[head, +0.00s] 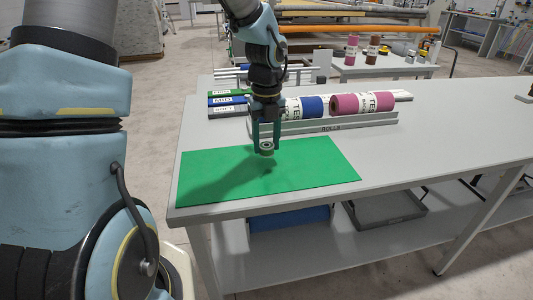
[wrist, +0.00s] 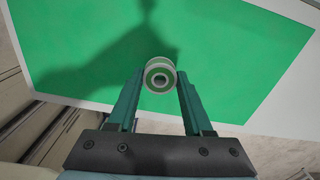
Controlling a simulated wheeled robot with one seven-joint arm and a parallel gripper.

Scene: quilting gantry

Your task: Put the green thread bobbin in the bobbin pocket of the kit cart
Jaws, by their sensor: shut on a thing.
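My gripper (head: 266,146) is shut on the green thread bobbin (head: 267,147) and holds it above a green mat (head: 320,158) on the table. In the wrist view, the bobbin (wrist: 160,77) is a small round spool with pale rims, a green ring and a dark centre hole. It sits between the two fingertips of my gripper (wrist: 160,85). A shadow falls on the mat (wrist: 230,50) below. I cannot make out the kit cart or its bobbin pocket in either view.
Behind the mat, a rack marked ROLLS (head: 330,126) holds a blue roll (head: 311,106) and a pink roll (head: 362,103). The right part of the table (head: 440,130) is mostly clear.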

